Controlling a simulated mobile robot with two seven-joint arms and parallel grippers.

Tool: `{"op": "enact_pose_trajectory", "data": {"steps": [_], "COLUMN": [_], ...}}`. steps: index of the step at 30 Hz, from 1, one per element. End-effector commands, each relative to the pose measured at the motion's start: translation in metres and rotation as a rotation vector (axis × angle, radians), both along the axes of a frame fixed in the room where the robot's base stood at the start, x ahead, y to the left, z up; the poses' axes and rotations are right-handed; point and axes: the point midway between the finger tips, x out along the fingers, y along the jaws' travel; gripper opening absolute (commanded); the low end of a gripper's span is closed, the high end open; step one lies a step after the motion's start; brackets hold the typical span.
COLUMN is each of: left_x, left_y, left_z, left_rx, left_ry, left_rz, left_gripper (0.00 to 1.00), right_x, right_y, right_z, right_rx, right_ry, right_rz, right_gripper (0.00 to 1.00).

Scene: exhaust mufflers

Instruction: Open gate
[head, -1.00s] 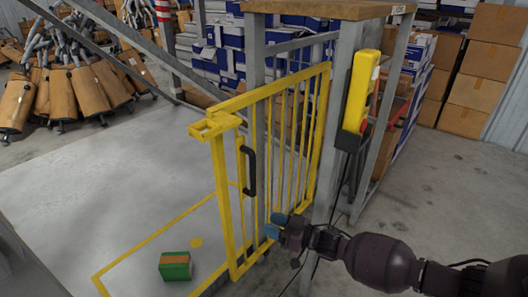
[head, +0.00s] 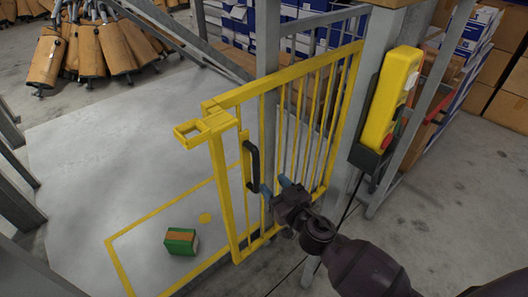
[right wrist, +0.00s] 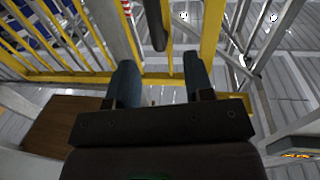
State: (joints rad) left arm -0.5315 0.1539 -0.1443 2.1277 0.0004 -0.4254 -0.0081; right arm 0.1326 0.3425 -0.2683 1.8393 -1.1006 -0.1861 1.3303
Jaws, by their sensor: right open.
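The yellow barred gate (head: 233,195) stands upright in the middle of the head view, its right end by a grey post. A black handle (head: 253,168) is fixed to its left part. My right gripper (head: 275,186) is open and empty, with its blue fingertips just right of the handle's lower part, near the bars. In the right wrist view the dark handle (right wrist: 155,25) shows ahead, between the two fingers (right wrist: 160,78), next to yellow gate bars (right wrist: 212,30). Whether a finger touches it I cannot tell. My left gripper is not in view.
A yellow control box (head: 392,100) hangs on the grey post right of the gate. A green and brown box (head: 181,241) lies on the grey floor left of the gate, inside yellow lines. Mufflers (head: 100,50) are piled at the back left.

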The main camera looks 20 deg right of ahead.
Motion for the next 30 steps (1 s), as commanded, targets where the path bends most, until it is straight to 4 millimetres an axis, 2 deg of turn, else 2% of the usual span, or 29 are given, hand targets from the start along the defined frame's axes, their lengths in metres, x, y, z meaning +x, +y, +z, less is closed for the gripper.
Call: {"op": "enact_pose_trajectory", "data": {"steps": [3,8,24,30], "left_x": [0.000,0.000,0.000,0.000], "left_y": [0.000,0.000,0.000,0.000], "left_z": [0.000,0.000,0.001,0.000], "left_rx": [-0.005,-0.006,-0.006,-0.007], "left_ry": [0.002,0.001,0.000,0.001], "left_rz": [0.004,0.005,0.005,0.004], "left_gripper": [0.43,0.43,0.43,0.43], "right_x": [0.001,0.010,0.085,0.102], "right_y": [-0.007,-0.005,0.006,0.009], "right_z": [-0.001,-0.001,-0.001,-0.002], "right_rx": [0.031,0.046,0.044,0.044], "right_ry": [0.010,0.012,0.013,0.015], "right_rz": [-0.043,-0.041,-0.040,-0.039], "right_gripper": [0.48,0.48,0.48,0.48]}}
